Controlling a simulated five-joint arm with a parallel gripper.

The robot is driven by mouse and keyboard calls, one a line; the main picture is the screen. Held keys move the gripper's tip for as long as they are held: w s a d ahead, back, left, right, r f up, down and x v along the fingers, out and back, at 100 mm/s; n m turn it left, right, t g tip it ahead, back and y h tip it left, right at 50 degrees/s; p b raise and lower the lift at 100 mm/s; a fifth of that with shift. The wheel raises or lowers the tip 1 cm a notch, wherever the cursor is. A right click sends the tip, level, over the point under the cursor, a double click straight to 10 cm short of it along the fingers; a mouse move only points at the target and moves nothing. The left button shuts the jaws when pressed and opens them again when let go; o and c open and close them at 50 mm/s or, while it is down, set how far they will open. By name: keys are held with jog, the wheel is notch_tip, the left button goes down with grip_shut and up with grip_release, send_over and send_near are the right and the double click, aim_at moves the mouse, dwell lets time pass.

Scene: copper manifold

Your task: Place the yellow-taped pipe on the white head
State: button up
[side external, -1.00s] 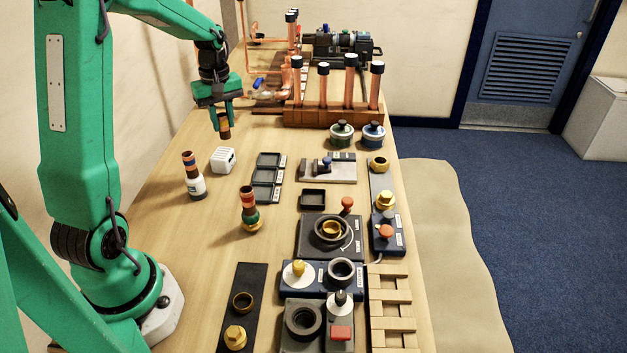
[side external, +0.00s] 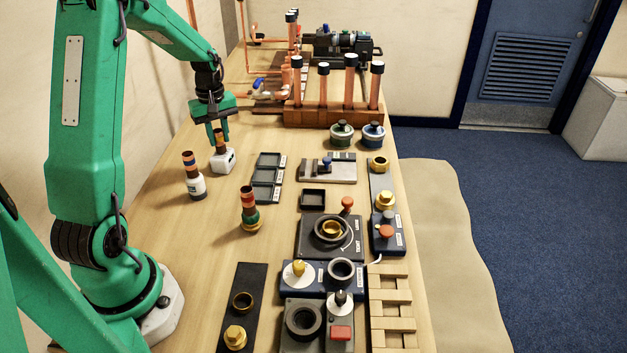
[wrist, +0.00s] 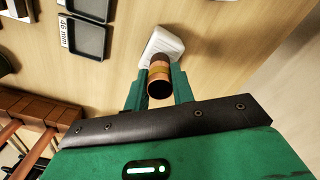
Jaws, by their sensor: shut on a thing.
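My gripper (side external: 219,141) is shut on a short copper pipe (side external: 219,135) with dark and yellow-orange bands, held roughly upright. The white head (side external: 224,161), a small white block with dark slots on its side, stands on the table directly below. The pipe's lower end is at the head's top; I cannot tell whether it is seated or just touching. In the wrist view, the pipe (wrist: 159,85) shows its open dark end and a yellow band between my green fingers (wrist: 159,76). The white head (wrist: 164,42) lies just beyond it, partly hidden by the pipe.
A banded pipe on a white round base (side external: 194,182) stands close at left. Another on a brass base (side external: 250,210) stands nearer the camera. Black trays (side external: 266,177) lie to the right. A wooden rack (side external: 335,116) holds copper pipes behind. Bare table surrounds the head.

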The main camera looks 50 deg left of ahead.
aim_at(218, 130)
jog(key=shift+f, duration=0.25)
jog(key=o, duration=1)
jog(key=shift+r, duration=0.15)
notch_tip(218, 130, up, 12)
jog(key=shift+r, duration=0.1)
jog(key=shift+d, duration=0.1)
dwell(0.5)
